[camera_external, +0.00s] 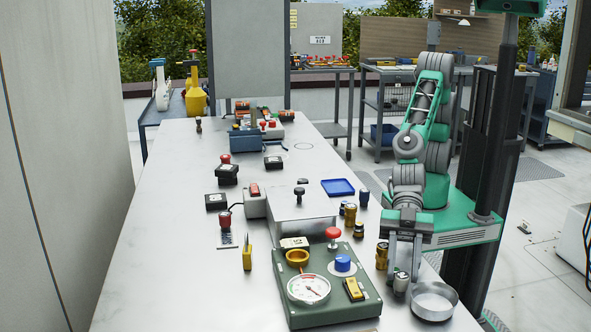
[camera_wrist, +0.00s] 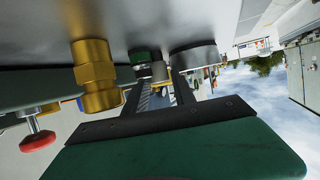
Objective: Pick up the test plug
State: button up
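A small silver cylinder (camera_external: 401,283), which I take for the test plug, stands upright near the table's front right edge. In the wrist view, where the table appears at the top, it shows as a short metal piece (camera_wrist: 158,71) with a green part (camera_wrist: 146,56). My gripper (camera_external: 404,262) points down just above it. In the wrist view my two fingers (camera_wrist: 160,86) are apart, with the plug in line between their tips. I cannot tell whether they touch it.
A brass fitting (camera_external: 382,256) stands close left of my gripper, also large in the wrist view (camera_wrist: 95,75). A round metal dish (camera_external: 434,301) is close on the right. A green gauge panel (camera_external: 326,287) with a red knob (camera_external: 333,233) lies to the left.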

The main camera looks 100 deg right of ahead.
grip_shut()
dwell(0.3)
